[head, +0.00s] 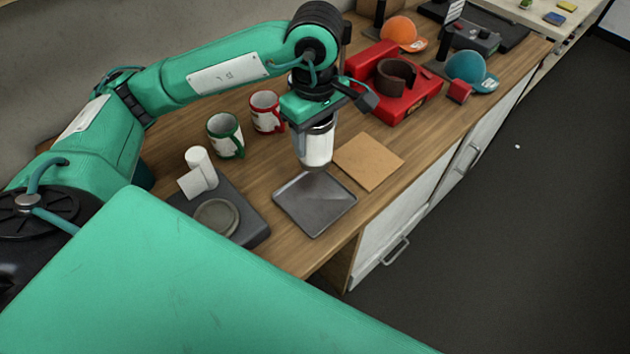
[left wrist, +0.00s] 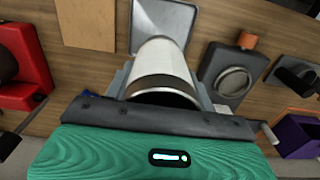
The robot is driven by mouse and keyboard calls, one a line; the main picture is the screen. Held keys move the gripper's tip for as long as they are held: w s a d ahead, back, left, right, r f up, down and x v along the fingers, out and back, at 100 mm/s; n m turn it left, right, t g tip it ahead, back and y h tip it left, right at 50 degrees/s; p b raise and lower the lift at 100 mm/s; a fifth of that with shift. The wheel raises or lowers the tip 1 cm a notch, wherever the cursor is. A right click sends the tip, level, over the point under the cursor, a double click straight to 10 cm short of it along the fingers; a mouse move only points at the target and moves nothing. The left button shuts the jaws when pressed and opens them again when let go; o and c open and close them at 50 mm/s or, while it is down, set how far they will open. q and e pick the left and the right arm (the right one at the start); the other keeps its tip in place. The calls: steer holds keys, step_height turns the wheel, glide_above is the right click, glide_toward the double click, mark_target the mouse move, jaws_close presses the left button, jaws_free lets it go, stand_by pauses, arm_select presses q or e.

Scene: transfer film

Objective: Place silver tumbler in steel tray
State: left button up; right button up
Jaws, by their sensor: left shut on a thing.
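The silver tumbler (head: 316,150) is upright in my left gripper (head: 312,122), which is shut on it near its top. In the left wrist view the tumbler (left wrist: 162,65) shows between the fingers of the gripper (left wrist: 165,88). The steel tray (head: 315,204) lies on the wooden counter near its front edge. The tumbler's lower end is close to the tray's back edge in the head view; I cannot tell the height between them. The tray (left wrist: 185,14) also shows beyond the tumbler in the left wrist view. My right gripper is not in view.
A brown square board (head: 368,161) lies right of the tray. A dark scale-like device (head: 247,222) stands left of it. Green (head: 226,136) and red (head: 266,112) mugs stand behind. A red press (head: 405,105) and caps are further right. The counter's front edge is close to the tray.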

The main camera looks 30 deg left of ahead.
arm_select(q)
step_height(320, 180, down, 14)
steer(key=p, duration=0.3)
steer(key=shift+f, duration=0.4)
steer(key=shift+f, duration=0.15)
steer(key=o, duration=1.1)
steer(key=shift+o, duration=0.5)
